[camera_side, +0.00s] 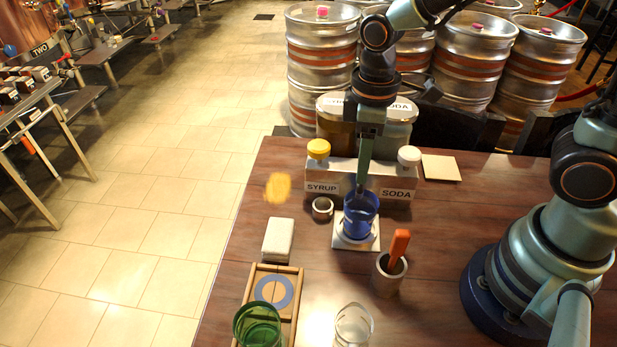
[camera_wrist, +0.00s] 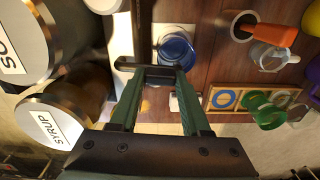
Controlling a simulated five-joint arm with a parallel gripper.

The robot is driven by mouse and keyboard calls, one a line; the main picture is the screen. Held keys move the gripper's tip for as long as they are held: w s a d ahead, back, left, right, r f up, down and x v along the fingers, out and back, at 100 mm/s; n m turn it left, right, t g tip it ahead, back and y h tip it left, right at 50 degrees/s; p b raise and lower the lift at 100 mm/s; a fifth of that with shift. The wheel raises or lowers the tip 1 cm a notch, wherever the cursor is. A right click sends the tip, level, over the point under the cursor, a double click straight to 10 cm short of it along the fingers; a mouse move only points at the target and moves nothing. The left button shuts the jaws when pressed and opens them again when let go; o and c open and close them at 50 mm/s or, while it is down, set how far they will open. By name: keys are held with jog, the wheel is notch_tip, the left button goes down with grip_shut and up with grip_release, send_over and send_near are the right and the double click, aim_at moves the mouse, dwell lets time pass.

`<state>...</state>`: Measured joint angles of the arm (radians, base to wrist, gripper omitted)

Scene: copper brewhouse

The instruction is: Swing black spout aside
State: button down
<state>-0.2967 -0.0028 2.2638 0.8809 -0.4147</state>
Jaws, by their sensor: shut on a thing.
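The black spout (camera_wrist: 128,64) shows in the wrist view as a dark bar across the tips of my gripper (camera_wrist: 156,72). It runs beside the white front of the dispenser, which reads SYRUP and SODA in the side view (camera_side: 345,179). My gripper (camera_side: 361,187) points down in front of the dispenser and is shut on the spout; the fingers hide part of it. A blue cup (camera_side: 360,221) stands below on a white square pad (camera_side: 370,243). It also shows in the wrist view (camera_wrist: 176,50), just beyond the fingertips.
A yellow knob (camera_side: 318,149) and a white knob (camera_side: 409,155) top the dispenser. A small pot (camera_side: 322,208) stands left of the cup, a pot with an orange handle (camera_side: 399,246) right. A white block (camera_side: 278,240), wooden tray (camera_side: 294,291) and green glass (camera_side: 257,327) stand nearer.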

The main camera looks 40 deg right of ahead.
jog(key=shift+w+a+r+m, duration=0.1)
jog(key=shift+w+a+m, duration=0.15)
jog(key=shift+w+m, duration=1.05)
jog(key=shift+w+a+f+m, duration=0.1)
jog(key=shift+w+a+m, duration=0.2)
jog(key=shift+m, duration=1.8)
jog(key=shift+w+a+r+m, duration=0.15)
jog(key=shift+w+m, duration=0.75)
jog(key=shift+m, duration=0.8)
jog(key=shift+c, duration=1.8)
grip_release()
notch_tip(320, 180, up, 12)
jog(key=shift+d, duration=0.1)
